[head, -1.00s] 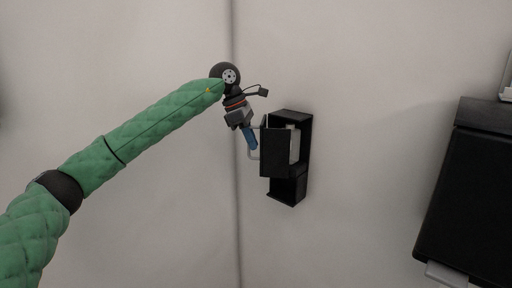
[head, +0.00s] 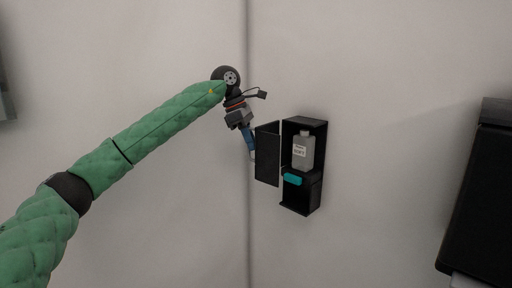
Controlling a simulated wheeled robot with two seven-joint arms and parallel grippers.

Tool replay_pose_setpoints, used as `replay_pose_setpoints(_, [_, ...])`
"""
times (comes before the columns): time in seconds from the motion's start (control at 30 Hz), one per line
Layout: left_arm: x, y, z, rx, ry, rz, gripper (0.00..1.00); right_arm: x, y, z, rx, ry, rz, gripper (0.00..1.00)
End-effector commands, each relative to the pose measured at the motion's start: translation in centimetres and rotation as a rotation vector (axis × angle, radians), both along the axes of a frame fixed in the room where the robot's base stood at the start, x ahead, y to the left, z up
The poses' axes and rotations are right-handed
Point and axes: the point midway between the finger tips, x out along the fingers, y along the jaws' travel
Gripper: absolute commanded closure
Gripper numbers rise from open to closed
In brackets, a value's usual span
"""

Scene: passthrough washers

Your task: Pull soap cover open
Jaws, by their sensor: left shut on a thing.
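The black soap cover (head: 267,154) stands swung out to the left of a black wall-mounted holder (head: 301,206). Inside the holder is a grey soap bottle (head: 304,151) with a white label, and a teal piece (head: 293,179) sits below it. My left gripper (head: 251,150) is at the cover's left edge, shut on it; the fingertips are partly hidden by the cover. My right gripper is not in view.
A large black unit (head: 482,200) stands at the right edge. The pale wall around the holder is otherwise bare, with a vertical seam left of the cover.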

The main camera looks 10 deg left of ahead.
Motion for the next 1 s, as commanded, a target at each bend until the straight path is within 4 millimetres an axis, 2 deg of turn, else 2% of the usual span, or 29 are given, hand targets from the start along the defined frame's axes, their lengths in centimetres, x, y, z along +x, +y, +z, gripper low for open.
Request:
replay_pose_setpoints(0.17, [1.0, 1.0, 0.0, 0.002, 0.002, 0.0, 1.0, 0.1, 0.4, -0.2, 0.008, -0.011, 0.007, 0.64])
replay_pose_setpoints(0.4, [1.9, 1.5, 0.1, 0.002, 0.004, -0.098, 1.0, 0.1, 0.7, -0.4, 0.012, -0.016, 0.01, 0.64])
replay_pose_setpoints(0.97, [2.2, 1.7, 0.0, 0.002, 0.002, -0.132, 1.0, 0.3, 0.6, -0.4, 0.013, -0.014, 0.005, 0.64])
replay_pose_setpoints(1.0, [2.2, 1.7, 0.0, 0.002, 0.003, -0.131, 0.88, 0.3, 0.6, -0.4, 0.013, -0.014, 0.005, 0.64])
